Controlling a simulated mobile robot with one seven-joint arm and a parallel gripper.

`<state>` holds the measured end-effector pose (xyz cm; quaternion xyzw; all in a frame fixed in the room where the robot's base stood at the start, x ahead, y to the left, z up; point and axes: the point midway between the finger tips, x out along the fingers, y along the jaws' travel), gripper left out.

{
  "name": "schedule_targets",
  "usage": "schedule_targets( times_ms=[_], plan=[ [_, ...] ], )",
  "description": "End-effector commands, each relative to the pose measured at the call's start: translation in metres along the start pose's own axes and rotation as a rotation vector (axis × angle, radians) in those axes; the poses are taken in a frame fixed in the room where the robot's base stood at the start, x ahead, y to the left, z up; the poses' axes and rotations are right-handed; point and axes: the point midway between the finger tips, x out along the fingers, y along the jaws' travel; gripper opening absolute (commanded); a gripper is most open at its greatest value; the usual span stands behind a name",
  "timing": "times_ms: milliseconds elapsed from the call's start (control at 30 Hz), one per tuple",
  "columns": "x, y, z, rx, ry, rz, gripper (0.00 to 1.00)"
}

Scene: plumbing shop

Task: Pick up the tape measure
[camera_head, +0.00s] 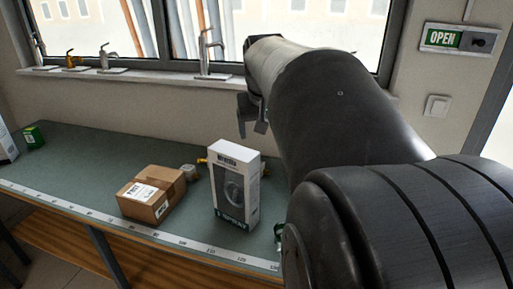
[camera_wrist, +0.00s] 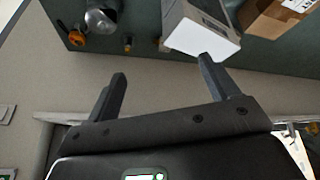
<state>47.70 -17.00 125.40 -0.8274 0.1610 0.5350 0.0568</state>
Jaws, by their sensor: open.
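I cannot clearly make out a tape measure. In the wrist view a small orange and dark thing (camera_wrist: 76,37) lies on the bench at upper left, beside a rounded grey-black thing (camera_wrist: 101,20); I cannot tell what either is. My gripper (camera_wrist: 162,70) is open and empty, its two fingers apart. In the head view my gripper (camera_head: 252,116) hangs above the back of the bench near the window sill. My arm hides the right part of the bench there.
Several taps stand on the window sill (camera_head: 130,80). The bench's left middle is clear.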

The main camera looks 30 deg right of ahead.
Motion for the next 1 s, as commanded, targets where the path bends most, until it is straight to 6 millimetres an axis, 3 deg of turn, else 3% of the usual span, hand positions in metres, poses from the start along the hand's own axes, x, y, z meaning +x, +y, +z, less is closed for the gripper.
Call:
schedule_targets(
  times_ms=[33,200,400,600,1000],
  plan=[
    [0.011,0.019,-0.018,0.029,-0.010,0.012,0.80],
    [0.043,0.083,-0.063,0.111,-0.028,0.045,0.80],
    [0.086,0.175,-0.097,0.217,-0.047,0.072,0.80],
    [0.121,0.257,-0.107,0.306,-0.055,0.089,0.80],
    [0.162,0.359,-0.094,0.421,-0.061,0.105,0.80]
  ],
)
